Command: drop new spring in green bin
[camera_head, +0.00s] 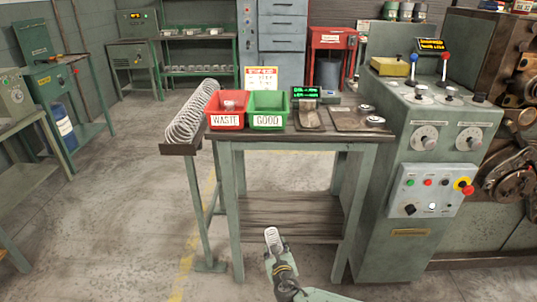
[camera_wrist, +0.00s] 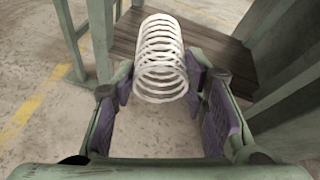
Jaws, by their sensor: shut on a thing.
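A pale coiled spring (camera_head: 272,238) is between the fingers of my gripper (camera_head: 279,251), low in front of the bench. In the wrist view the spring (camera_wrist: 160,62) sits between the purple pads of my gripper (camera_wrist: 162,92), its coils pointing away from the palm. The green bin (camera_head: 267,121), labelled GOOD, stands on the bench top, above and beyond my gripper. I cannot see into its bottom from here.
The red WASTE bin (camera_head: 226,122) touches the green bin's left side and holds something metallic. A long spring (camera_head: 193,112) lies in a tray at the bench's left end. A scale (camera_head: 308,114) stands right of the green bin. The green machine cabinet (camera_head: 424,180) stands at right.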

